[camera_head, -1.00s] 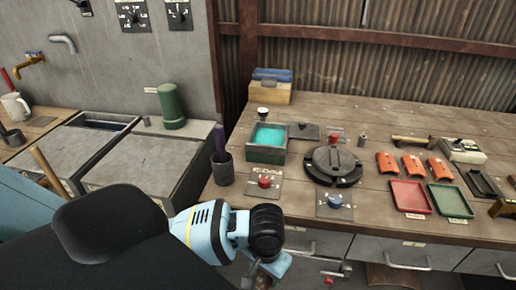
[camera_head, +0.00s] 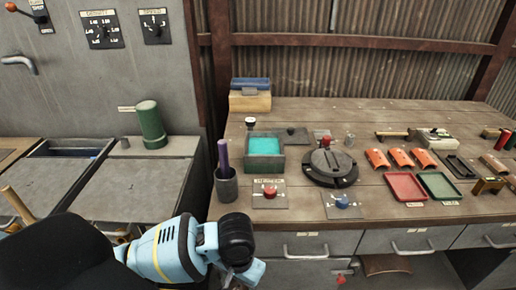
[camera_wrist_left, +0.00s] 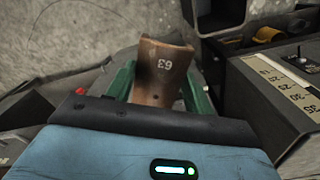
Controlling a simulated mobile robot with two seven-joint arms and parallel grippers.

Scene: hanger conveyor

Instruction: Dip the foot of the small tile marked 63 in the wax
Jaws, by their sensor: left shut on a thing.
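The small brown tile marked 63 (camera_wrist_left: 162,68) is in the left wrist view, its number upside down in the picture. My left gripper (camera_wrist_left: 156,88) is shut on it, with a green finger on each side. The tile's lower end is hidden behind the gripper body. In the head view my left arm is low in the picture, in front of the bench; its fingers and the tile cannot be made out there. A square grey pot (camera_head: 265,163) with turquoise contents, which look like the wax, stands on the bench beyond the arm. My right gripper is not in view.
A dark cup (camera_head: 227,186) with a purple stick stands left of the red knob panel (camera_head: 270,194). A round dark turntable (camera_head: 330,166) is right of the pot. Orange curved tiles (camera_head: 402,158) and shallow trays (camera_head: 406,187) lie further right. A green cylinder (camera_head: 151,125) stands left.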

